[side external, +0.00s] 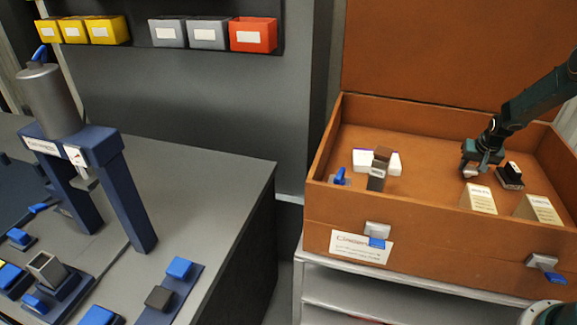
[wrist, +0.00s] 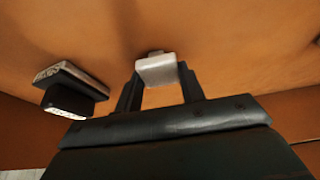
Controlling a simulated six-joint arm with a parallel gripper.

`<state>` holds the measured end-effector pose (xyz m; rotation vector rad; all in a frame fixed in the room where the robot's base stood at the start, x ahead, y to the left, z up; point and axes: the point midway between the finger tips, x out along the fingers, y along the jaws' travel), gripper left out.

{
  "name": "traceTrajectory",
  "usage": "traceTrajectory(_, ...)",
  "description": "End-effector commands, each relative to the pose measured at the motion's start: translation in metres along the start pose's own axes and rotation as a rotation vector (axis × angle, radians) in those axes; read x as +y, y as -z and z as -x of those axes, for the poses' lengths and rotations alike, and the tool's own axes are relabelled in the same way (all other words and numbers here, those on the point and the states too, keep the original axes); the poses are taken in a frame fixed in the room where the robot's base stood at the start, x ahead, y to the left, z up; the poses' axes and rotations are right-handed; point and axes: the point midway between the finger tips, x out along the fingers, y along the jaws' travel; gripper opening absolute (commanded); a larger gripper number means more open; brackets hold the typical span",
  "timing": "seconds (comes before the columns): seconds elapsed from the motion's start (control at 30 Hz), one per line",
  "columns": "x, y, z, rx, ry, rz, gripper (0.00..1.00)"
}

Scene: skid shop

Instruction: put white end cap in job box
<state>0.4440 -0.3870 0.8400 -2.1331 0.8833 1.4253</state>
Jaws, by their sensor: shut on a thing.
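The white end cap (wrist: 156,71) sits between the two fingers of my gripper (wrist: 160,88) in the wrist view. I cannot tell whether the cap touches the floor.
A black and silver part (side external: 510,176) lies just right of my gripper; it also shows in the wrist view (wrist: 70,90). A grey post with a brown top (side external: 377,172) and a blue-handled part (side external: 340,177) stand at left.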

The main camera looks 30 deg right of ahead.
Motion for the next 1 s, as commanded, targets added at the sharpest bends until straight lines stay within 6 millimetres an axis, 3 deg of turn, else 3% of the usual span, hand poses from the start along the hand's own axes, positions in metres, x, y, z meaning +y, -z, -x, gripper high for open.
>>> traceTrajectory(0.1, 0.000, -0.001, -0.003, 0.000, 0.000, 0.000, 0.17)
traceTrajectory(0.13, 0.000, -0.001, -0.003, 0.000, 0.000, 0.000, 0.41)
traceTrajectory(0.23, 0.000, -0.001, -0.002, 0.000, 0.000, 0.000, 0.61)
traceTrajectory(0.67, 0.000, 0.000, 0.001, 0.000, 0.000, 0.000, 0.61)
traceTrajectory(1.0, 0.000, 0.001, 0.027, 0.002, 0.000, 0.000, 0.61)
